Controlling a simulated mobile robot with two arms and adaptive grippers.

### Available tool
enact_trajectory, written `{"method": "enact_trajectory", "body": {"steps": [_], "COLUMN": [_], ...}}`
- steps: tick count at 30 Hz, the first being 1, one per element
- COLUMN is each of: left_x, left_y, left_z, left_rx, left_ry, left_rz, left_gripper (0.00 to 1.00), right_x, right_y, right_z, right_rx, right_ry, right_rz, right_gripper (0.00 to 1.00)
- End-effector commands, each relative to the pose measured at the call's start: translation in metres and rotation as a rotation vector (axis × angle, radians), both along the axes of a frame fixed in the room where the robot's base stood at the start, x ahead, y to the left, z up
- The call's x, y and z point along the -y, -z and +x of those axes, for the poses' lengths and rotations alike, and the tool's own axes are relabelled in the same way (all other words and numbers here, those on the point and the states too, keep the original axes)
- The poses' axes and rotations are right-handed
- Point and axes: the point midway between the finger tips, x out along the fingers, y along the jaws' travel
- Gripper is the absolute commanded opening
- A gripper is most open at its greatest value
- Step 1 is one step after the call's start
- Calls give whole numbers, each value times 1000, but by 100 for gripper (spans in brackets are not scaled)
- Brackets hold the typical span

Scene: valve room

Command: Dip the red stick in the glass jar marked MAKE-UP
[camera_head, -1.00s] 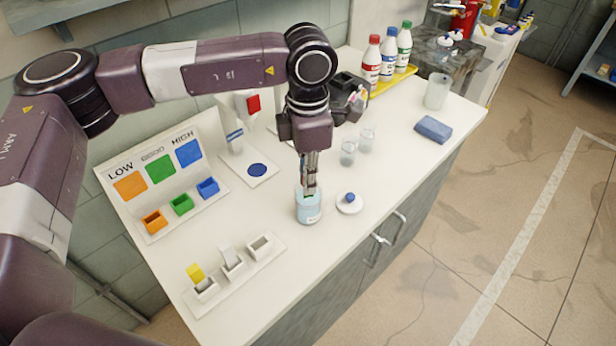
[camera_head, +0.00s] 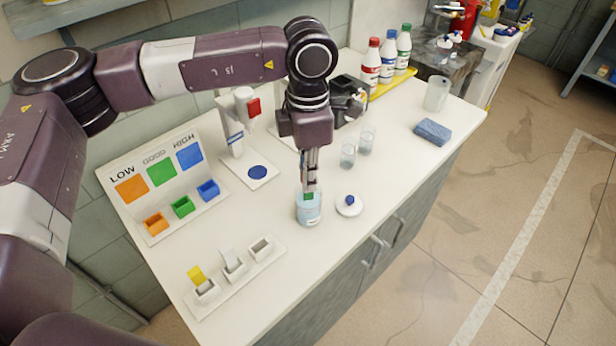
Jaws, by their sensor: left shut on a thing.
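A glass jar (camera_head: 309,213) with pale blue liquid and a small label stands open near the counter's front edge. Its label is too small to read. My left gripper (camera_head: 309,183) points down right above the jar's mouth. It is shut on a thin piece, mostly hidden by the fingers. A green patch (camera_head: 308,196) shows just under the fingertips at the jar's mouth; I cannot make out red on it or tell how deep it reaches. A white rack (camera_head: 240,276) at the front left has a yellow stick (camera_head: 195,274), a greyish-white stick (camera_head: 229,258) and an empty slot. My right gripper is not in view.
A white lid with a blue knob (camera_head: 349,205) lies right of the jar. Two small glasses (camera_head: 348,156) stand behind it. A LOW/GOOD/HIGH board (camera_head: 160,170) with coloured bins is at left.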

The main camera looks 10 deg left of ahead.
Motion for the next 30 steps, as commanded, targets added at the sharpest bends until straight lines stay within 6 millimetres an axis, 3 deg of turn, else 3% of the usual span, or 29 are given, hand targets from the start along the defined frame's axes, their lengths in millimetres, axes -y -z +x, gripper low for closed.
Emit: {"method": "enact_trajectory", "body": {"steps": [30], "left_x": [0], "left_y": [-74], "left_z": [0], "left_rx": [1], "left_ry": [1], "left_rz": [0], "left_gripper": [1], "right_x": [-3], "right_y": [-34], "right_z": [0], "right_rx": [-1], "right_ry": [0], "right_rz": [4], "right_gripper": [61]}}
